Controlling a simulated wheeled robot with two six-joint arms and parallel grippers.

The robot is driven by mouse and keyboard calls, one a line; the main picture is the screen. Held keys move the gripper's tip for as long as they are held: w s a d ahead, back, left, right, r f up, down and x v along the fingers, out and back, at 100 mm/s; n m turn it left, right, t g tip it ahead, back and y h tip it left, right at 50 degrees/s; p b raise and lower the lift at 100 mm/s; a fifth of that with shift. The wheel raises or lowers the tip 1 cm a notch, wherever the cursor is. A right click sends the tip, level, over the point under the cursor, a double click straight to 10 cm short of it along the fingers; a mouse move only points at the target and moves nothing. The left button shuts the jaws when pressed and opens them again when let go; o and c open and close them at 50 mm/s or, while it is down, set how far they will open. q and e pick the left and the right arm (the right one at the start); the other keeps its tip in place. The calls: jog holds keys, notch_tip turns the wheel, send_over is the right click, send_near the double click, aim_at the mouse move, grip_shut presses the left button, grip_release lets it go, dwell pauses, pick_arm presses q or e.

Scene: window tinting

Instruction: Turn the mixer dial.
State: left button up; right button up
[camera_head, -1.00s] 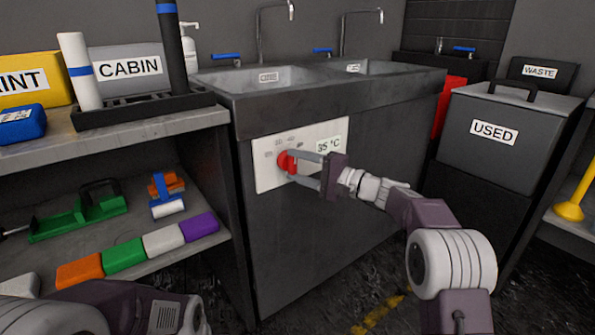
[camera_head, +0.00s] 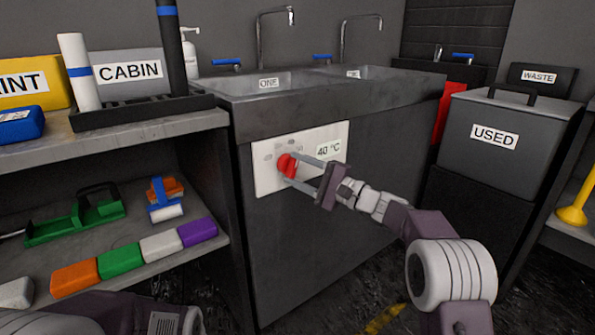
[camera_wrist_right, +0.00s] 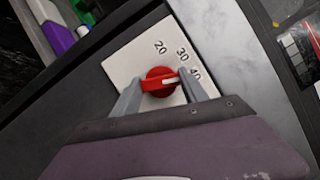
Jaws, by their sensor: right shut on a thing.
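The red mixer dial (camera_head: 286,165) sits on a white panel (camera_head: 268,182) on the front of the sink cabinet. The panel's display (camera_head: 329,150) reads 40 °C. My right gripper (camera_head: 290,167) is shut on the dial, one finger on each side. In the right wrist view the dial (camera_wrist_right: 160,81) sits between the fingers of the gripper (camera_wrist_right: 160,88), and its white pointer mark points right, near the 40. The numbers 20, 30 and 40 show around it. Of my left arm only a part shows at the lower left; its gripper is out of the picture.
A double sink (camera_head: 250,98) with taps is above the panel. A shelf (camera_head: 190,258) at the left holds coloured blocks (camera_head: 120,260) and a green tool (camera_head: 80,218). A grey bin labelled USED (camera_head: 505,110) stands at the right. The floor before the cabinet is partly clear.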

jog(key=o, duration=1.4)
jog(key=shift+d, duration=0.1)
jog(key=p+v, duration=0.3)
jog(key=v, duration=0.6)
jog(key=shift+p, duration=0.3)
